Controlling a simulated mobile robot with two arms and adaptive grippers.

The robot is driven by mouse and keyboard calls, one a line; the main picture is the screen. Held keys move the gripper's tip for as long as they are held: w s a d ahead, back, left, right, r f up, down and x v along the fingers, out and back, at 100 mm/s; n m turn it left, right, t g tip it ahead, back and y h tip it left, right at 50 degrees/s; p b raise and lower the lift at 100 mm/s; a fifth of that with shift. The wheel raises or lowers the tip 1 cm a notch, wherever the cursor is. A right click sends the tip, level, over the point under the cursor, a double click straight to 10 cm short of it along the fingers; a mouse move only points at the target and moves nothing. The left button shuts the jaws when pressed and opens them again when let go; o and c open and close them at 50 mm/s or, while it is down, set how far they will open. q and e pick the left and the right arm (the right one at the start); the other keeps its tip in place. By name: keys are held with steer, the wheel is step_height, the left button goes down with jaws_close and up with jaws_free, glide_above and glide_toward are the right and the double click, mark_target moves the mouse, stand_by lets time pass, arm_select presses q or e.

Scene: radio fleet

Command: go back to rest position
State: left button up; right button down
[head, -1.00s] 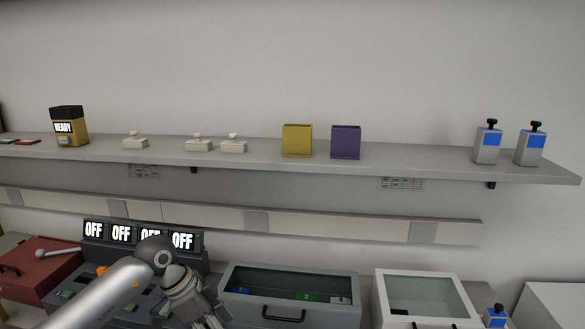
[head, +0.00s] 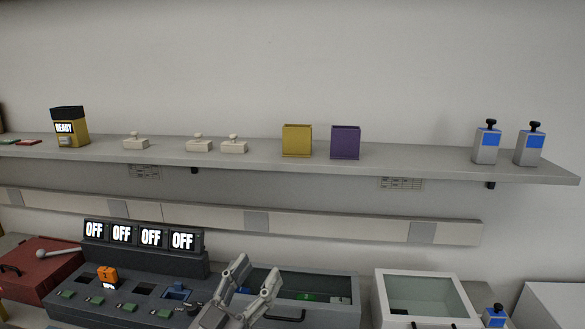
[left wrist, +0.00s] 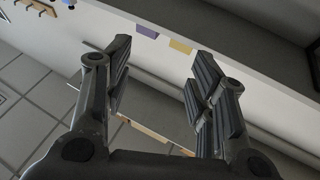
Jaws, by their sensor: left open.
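My left gripper (head: 251,287) is open in the head view, with its fingers pointing up in front of the dark drawer box. Nothing shows between its fingers. In the left wrist view the two fingers of the left gripper (left wrist: 160,85) stand wide apart, with only wall, floor and shelf behind them. My right gripper is not in view.
The charger console (head: 130,262) with several OFF screens stands left of the gripper; an orange radio (head: 107,275) is in one slot. A dark glass-topped box (head: 340,278) and a white glass-topped box (head: 460,290) stand right. A long shelf (head: 260,158) runs above.

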arm_select(q)
steer(key=s+a+f+n+g+y, duration=0.2)
steer(key=s+a+f+n+y, duration=0.15)
steer(key=a+f+y, duration=0.35)
steer(key=s+a+f+n+g+y, duration=0.2)
steer(key=a+f+n+y, duration=0.3)
steer(key=f, duration=0.4)
steer(key=s+a+f+m+g, duration=0.1)
steer(key=s+f+g, duration=0.35)
steer(key=s, duration=0.35)
steer(key=s+f+m+g, duration=0.25)
steer(key=s+f, duration=0.25)
steer(key=s, duration=0.3)
steer(key=s+a+f+g, duration=0.1)
steer(key=s+f+g, duration=0.35)
steer(key=s, duration=0.35)
step_height(320, 180, down, 27)
steer(key=s+g, duration=0.1)
steer(key=s+a+f+g, duration=0.1)
steer(key=s+a+f, duration=0.1)
steer(key=s+f, duration=1.3)
steer(key=shift+s+a+m+h, duration=0.3)
steer(key=shift+s+a+m, duration=0.1)
steer(key=shift+s, duration=0.45)
